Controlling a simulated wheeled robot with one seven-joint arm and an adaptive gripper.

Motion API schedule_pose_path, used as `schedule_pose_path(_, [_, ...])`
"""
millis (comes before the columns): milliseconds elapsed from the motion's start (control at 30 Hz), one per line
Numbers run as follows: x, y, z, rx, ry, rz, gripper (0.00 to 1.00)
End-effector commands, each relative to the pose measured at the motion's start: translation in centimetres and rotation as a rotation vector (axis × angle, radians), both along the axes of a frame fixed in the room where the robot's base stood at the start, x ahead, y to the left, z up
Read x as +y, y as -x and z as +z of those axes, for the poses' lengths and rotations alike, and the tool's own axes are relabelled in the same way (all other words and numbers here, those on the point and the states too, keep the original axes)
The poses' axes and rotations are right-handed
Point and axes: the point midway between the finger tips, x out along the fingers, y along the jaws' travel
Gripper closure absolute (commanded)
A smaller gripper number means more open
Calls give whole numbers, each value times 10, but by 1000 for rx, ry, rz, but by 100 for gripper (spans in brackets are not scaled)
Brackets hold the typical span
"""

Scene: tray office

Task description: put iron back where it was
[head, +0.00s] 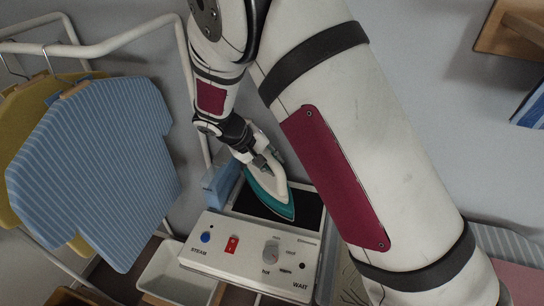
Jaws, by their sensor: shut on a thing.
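The iron (267,180) is white with a teal soleplate edge. Its pointed tip faces down toward the panel in the head view. My gripper (262,160) is shut on the iron at its upper end. The iron is over the dark pad (251,202) of the steam station (250,255). I cannot tell whether it touches the pad. The station's front panel has a blue button, a red switch and a dial. The gripper's fingers are partly hidden by the wrist and the iron.
A blue box (219,188) stands left of the pad. A striped blue shirt (95,165) and a yellow garment (30,120) hang on a white rack (110,45) at left. A white bin (178,272) sits at lower left. A wooden shelf (515,30) is at upper right.

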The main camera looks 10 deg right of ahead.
Motion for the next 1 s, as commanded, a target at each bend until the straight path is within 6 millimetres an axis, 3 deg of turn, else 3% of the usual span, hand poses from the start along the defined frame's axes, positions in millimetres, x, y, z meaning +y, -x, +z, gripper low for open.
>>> schedule_pose_path(800, [0, -1, -11, -3, 1, 0, 99])
schedule_pose_path(833, [0, 0, -13, 1, 0, 1, 75])
schedule_pose_path(900, [0, 0, -12, -1, 0, 1, 59])
schedule_pose_path(1000, [0, 0, -12, -1, 0, 1, 57])
